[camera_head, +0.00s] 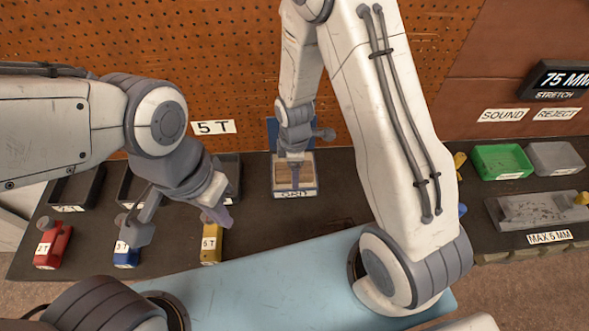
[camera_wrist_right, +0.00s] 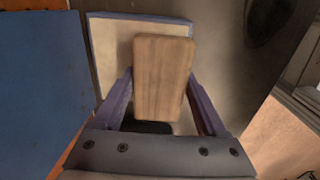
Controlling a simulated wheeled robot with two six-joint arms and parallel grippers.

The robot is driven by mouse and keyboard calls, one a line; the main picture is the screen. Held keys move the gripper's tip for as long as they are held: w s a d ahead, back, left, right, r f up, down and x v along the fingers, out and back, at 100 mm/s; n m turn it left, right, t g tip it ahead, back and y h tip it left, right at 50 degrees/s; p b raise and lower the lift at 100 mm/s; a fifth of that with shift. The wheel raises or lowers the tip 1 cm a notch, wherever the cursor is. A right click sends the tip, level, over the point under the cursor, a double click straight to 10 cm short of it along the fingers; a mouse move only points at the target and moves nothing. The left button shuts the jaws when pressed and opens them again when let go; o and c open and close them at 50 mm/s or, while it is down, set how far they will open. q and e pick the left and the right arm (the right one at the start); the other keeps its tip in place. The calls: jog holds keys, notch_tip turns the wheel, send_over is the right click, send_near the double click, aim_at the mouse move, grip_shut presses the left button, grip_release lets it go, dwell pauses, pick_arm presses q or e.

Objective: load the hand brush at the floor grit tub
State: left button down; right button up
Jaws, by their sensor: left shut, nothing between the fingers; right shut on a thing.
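The grit tub (camera_head: 310,184) stands at the back middle of the dark bench, with a label on its front. My right gripper (camera_head: 295,156) is above it, pointing down. In the right wrist view, my right gripper (camera_wrist_right: 157,95) is shut on the wooden back of the hand brush (camera_wrist_right: 163,75). The brush overlaps the tub (camera_wrist_right: 108,50) with its pale inside; its bristles are hidden, so I cannot tell whether they touch the grit. My left gripper (camera_head: 219,214) is shut and empty, above the bench near the yellow tool.
Red (camera_head: 52,245), blue (camera_head: 127,254) and yellow (camera_head: 211,243) tools with number tags stand at the bench's left front. Green (camera_head: 502,161) and grey (camera_head: 555,158) trays and a MAX 5 MM tray (camera_head: 530,209) lie at right. A pegboard (camera_head: 230,60) closes the back.

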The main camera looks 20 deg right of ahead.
notch_tip(320, 180, up, 7)
jog(key=p, duration=0.6)
dwell(0.4)
jog(key=shift+d, duration=0.1)
dwell(0.5)
